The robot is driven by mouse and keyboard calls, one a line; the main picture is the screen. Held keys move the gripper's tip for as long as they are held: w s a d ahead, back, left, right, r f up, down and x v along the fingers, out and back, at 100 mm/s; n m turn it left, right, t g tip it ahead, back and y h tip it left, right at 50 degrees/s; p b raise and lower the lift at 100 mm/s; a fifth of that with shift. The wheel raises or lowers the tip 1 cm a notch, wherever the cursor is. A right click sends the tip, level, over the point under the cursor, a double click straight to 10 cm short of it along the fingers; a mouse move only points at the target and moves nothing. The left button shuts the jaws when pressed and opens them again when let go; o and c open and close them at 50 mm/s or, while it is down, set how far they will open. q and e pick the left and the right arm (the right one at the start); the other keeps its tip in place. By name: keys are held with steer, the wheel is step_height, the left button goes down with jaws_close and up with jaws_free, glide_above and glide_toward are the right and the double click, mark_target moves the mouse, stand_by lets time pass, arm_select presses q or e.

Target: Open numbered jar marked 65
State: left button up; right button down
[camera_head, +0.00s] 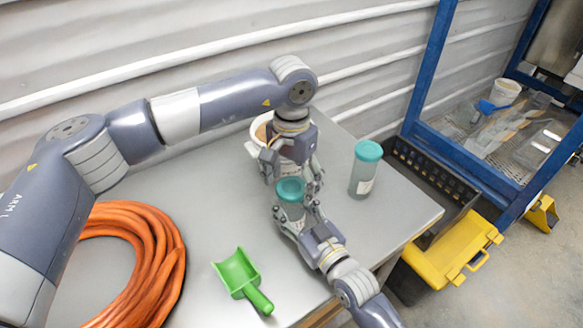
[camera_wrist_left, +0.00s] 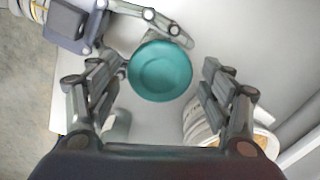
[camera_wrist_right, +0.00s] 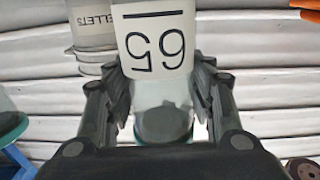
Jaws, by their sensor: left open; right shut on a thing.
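The jar marked 65 (camera_wrist_right: 155,45) shows its label upside down in the right wrist view. Its teal lid (camera_head: 290,188) is on it in the head view, and the jar stands upright near the middle of the table. My right gripper (camera_head: 296,216) is shut around the jar's body from the front right. My left gripper (camera_head: 296,180) points down just above and behind the jar, open. In the left wrist view, the lid (camera_wrist_left: 160,70) lies between its spread fingers, with a gap on the right; contact on the left is unclear.
Another teal-lidded jar (camera_head: 363,168) stands to the right. A white bucket (camera_head: 254,150) of pellets is behind the left gripper. A green scoop (camera_head: 241,277) and coiled orange hose (camera_head: 150,250) lie on the table (camera_head: 205,205). A yellow toolbox (camera_head: 452,252) is on the floor.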

arm_select(q)
steer(key=shift+f, duration=0.45)
steer(key=shift+c, duration=0.5)
steer(key=c, duration=1)
